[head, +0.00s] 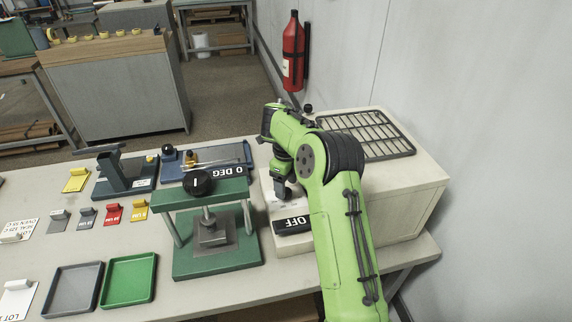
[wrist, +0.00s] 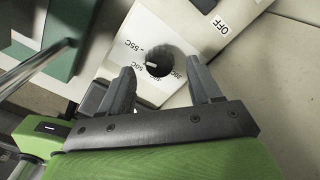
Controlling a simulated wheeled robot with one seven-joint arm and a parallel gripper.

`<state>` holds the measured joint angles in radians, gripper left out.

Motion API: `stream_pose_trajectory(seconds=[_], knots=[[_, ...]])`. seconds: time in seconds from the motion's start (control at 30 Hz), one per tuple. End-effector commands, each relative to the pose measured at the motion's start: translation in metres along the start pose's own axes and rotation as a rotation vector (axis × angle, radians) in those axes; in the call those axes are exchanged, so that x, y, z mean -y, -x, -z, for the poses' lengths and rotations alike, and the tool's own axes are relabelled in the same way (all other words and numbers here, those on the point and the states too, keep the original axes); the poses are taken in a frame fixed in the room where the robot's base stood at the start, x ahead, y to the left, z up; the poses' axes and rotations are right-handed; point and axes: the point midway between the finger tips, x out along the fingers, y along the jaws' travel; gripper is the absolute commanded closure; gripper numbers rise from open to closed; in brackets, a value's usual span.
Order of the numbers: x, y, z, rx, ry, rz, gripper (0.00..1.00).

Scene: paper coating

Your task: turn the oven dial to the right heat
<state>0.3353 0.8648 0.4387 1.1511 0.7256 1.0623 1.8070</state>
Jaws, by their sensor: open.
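The oven (head: 405,200) is a beige box at the right end of the bench. In the wrist view its dial (wrist: 160,62) is a round black knob with a white mark, on a white plate (wrist: 147,28) lettered with temperatures, including 50C and 55C. The white mark points left, toward the 50C lettering; its exact setting is hard to tell. My gripper (wrist: 164,82) is open, one finger on each side of the dial and nothing between them but the knob's near area; contact cannot be told. In the head view my gripper (head: 281,190) hides the dial.
An OFF sign (head: 292,224) is beside the dial. A green press (head: 215,262) stands close left of my gripper, with a 0 DEG display behind it. A dark wire rack (head: 365,135) lies on the oven. Grey and green trays (head: 129,280) lie at the front left.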

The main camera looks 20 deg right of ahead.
Motion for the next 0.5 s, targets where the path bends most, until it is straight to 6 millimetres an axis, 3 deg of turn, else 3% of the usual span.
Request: stream_pose_trajectory(seconds=[0.03, 0.3, 0.5], knots=[[0.0, 0.019, -0.001, 0.003, -0.001, 0.006, 0.37], [0.0, 0.098, -0.001, 0.003, 0.0, 0.005, 0.37], [0.0, 0.132, -0.001, 0.002, -0.002, 0.003, 0.37]])
